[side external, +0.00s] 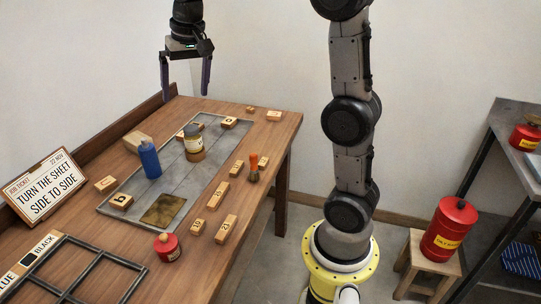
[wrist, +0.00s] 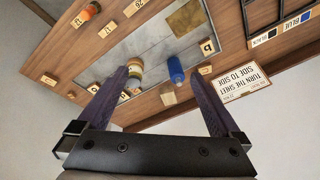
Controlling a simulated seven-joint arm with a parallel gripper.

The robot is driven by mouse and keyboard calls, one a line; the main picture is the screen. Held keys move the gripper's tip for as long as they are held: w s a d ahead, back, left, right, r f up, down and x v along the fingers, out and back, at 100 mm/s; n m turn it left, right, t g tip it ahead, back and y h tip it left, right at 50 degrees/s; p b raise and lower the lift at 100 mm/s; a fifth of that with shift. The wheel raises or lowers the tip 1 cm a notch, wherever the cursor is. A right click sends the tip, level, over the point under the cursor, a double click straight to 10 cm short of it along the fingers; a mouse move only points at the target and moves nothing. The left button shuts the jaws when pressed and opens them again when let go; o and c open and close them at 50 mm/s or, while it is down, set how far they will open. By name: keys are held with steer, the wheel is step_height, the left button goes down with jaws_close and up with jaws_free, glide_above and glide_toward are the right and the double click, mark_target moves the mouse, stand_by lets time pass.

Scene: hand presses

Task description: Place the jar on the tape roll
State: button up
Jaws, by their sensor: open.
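The jar (side external: 193,133), with a pale label and a dark olive lid, stands upright on the grey sheet. Under it is the tan tape roll (side external: 195,155); the jar appears to rest on it.
A blue bottle (side external: 150,160) stands just left of the jar. Several lettered and numbered wooden blocks (side external: 217,195) lie around the sheet.

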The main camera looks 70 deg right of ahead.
steer(key=s+a+f+n+t, duration=0.1)
steer(key=s+a+f+n, duration=0.1)
steer(key=s, duration=0.6)
steer(key=s+a+f+n+t, duration=0.1)
steer(key=s+a+f+n, duration=0.2)
steer(key=s, duration=0.5)
steer(key=s+a+f+n, duration=0.2)
steer(key=s+a, duration=0.3)
steer(key=s, duration=0.3)
steer(key=shift+f+n+t+y, duration=0.15)
steer(key=shift+n+t+y, duration=0.15)
steer(key=shift+n+t, duration=0.1)
